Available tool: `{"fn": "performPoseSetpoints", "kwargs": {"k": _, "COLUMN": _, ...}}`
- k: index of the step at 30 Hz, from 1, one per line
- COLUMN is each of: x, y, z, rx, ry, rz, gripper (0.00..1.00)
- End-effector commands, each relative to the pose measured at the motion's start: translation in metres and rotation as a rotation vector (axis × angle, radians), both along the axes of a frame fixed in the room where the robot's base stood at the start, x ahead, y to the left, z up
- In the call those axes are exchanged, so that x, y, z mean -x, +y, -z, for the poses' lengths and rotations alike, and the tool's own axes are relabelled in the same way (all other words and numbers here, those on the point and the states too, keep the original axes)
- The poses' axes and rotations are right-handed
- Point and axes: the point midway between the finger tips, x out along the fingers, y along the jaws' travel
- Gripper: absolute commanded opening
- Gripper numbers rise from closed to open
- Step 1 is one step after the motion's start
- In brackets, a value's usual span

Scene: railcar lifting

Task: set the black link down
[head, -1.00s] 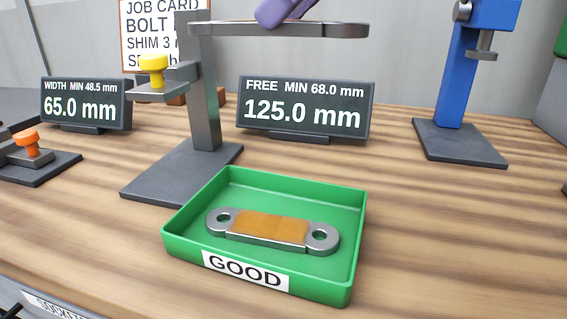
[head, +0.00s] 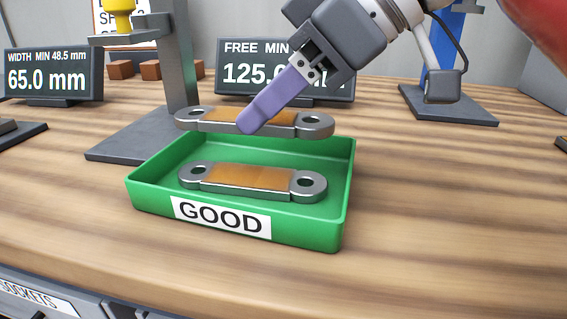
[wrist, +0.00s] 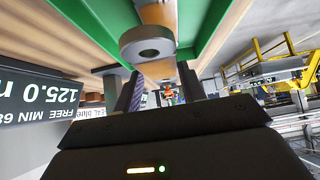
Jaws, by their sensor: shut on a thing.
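My gripper (head: 250,120) has purple fingers and is shut on a link (head: 314,125), a dark grey bar with ringed ends and an orange-brown middle. I see no plainly black link. The held link hangs roughly level above the green GOOD tray (head: 345,215), over its back part, apart from the other link. That second link (head: 310,187), of the same look, lies flat on the tray floor. In the wrist view a grey ringed end (wrist: 148,45) shows beyond my gripper's fingers (wrist: 157,88), with the green tray wall (wrist: 212,30) beside it.
A grey stand (head: 172,60) with a yellow knob is behind the tray at left. Displays reading 65.0 mm (head: 50,77) and 125 mm (head: 230,72), partly covered by my arm, stand behind. A blue stand (head: 445,100) is at back right. The table (head: 450,200) right of the tray is clear.

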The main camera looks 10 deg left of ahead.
Motion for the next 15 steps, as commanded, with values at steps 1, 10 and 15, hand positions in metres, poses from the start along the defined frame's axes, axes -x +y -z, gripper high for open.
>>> {"fn": "performPoseSetpoints", "kwargs": {"k": 1, "x": 0.000, "y": 0.000, "z": 0.004, "rx": -0.002, "ry": -0.001, "rz": 0.000, "gripper": 0.00}}
{"fn": "performPoseSetpoints", "kwargs": {"k": 10, "x": 0.000, "y": 0.000, "z": 0.032, "rx": -0.002, "ry": -0.001, "rz": 0.001, "gripper": 0.00}}
{"fn": "performPoseSetpoints", "kwargs": {"k": 15, "x": 0.000, "y": 0.000, "z": 0.049, "rx": -0.002, "ry": -0.001, "rz": 0.001, "gripper": 0.00}}
